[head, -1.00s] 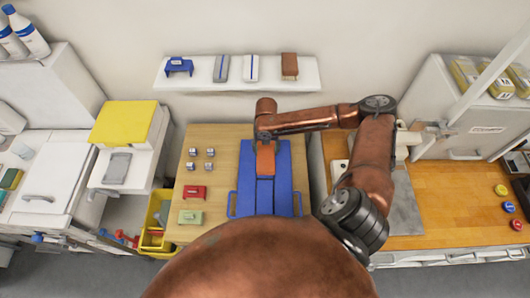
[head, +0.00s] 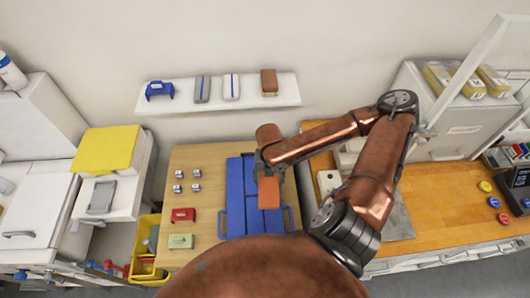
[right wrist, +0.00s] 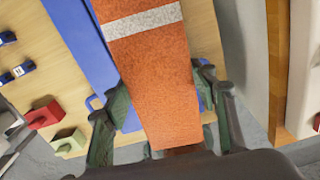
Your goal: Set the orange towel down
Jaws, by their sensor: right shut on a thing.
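The orange towel (head: 269,192) is a folded, flat strip. It also shows large in the right wrist view (right wrist: 155,85), with a white stripe across it. My right gripper (head: 267,170) is shut on it, with dark green fingers on both sides of it in the right wrist view (right wrist: 165,112). The towel is over the blue panelled board (head: 236,195) with side handles on the wooden table; whether it touches the board I cannot tell. My left gripper is not in view.
Left of the board are several small metal blocks (head: 195,174), a red block (head: 183,215) and a green block (head: 180,241). A wall shelf (head: 218,108) holds folded items behind. An orange-brown wooden worktop (head: 440,205) lies right, a yellow bin (head: 146,262) left.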

